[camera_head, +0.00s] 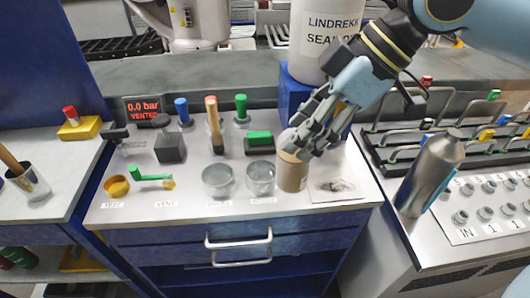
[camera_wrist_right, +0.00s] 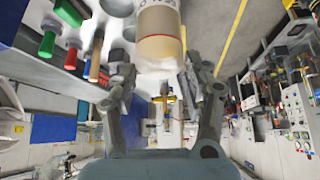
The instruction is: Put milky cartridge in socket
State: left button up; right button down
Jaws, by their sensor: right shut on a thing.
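My right gripper (camera_head: 305,140) comes in from the upper right, its fingers around the cream upper end of a tan cylinder (camera_head: 292,175), which looks like the milky cartridge. The cylinder stands about upright at the bench's right part; I cannot tell whether its base touches the bench. In the right wrist view its cream end and printed label (camera_wrist_right: 160,35) show between the fingertips. My left gripper is not in view.
Colored-handled tools stand behind the cups. A white bucket (camera_head: 322,40) is behind the gripper. A silver bottle (camera_head: 430,172) stands at the right.

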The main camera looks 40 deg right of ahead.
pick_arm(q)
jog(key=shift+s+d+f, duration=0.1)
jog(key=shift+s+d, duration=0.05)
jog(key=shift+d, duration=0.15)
pick_arm(e)
jog(key=w+d+f, duration=0.1)
jog(key=w+f, duration=0.9)
jog(key=shift+f, duration=0.1)
jog(key=shift+f, duration=0.15)
jog(key=c, duration=0.6)
grip_release()
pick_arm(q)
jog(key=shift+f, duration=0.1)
